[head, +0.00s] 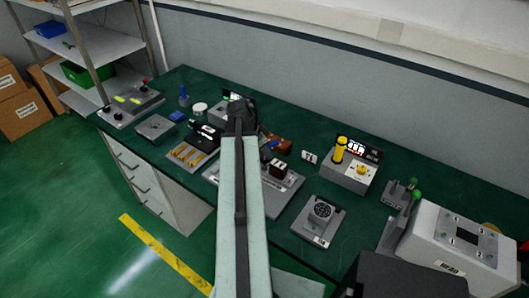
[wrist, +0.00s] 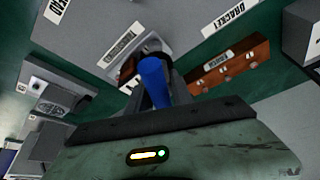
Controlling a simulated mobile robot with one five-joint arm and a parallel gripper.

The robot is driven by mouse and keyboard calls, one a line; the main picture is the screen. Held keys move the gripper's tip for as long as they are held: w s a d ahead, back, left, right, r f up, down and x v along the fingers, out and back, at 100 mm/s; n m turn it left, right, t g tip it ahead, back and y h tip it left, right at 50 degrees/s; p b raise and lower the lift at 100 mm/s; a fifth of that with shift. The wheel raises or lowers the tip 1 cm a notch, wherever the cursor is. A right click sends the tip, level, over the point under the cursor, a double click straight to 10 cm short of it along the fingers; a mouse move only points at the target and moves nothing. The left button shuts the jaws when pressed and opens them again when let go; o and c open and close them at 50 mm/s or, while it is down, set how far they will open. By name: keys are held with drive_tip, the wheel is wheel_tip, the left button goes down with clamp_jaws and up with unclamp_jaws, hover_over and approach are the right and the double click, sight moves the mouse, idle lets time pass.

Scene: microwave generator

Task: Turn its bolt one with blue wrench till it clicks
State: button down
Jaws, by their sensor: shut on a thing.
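A blue cylindrical handle (wrist: 153,80), which looks like the blue wrench, stands in the middle of the wrist view. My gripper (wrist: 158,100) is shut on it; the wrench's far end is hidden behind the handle. In the head view my gripper (head: 240,112) is over the middle of the bench, and my arm covers part of the fixtures below. A small blue spot (head: 273,144) shows just right of my arm. A labelled grey plate (wrist: 110,35) lies below my gripper in the wrist view. I cannot make out bolt one or whether the wrench touches a bolt.
A brown block (wrist: 235,67) with several round fittings sits beside a bracket label (wrist: 230,15). A fan unit (head: 321,212), a yellow-topped device (head: 340,150) and a large white box (head: 440,240) stand to the right. Gold bars lie in a tray (head: 172,163) at left.

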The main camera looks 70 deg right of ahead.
drive_tip(key=shift+m, duration=0.3)
drive_tip(key=m+y, duration=0.1)
drive_tip(key=m, duration=0.2)
drive_tip(key=shift+d+g, duration=0.15)
drive_tip(key=shift+g, duration=0.25)
drive_tip(key=shift+a+m, duration=0.2)
drive_tip(key=shift+m, duration=0.5)
drive_tip(key=shift+d+m+g+y, duration=0.15)
drive_tip(key=shift+m+g+y, duration=0.15)
drive_tip(key=shift+m+y, duration=0.5)
drive_tip(key=m, duration=0.3)
drive_tip(key=shift+y, duration=0.3)
drive_tip(key=shift+s+a, duration=0.1)
drive_tip(key=shift+a, duration=0.1)
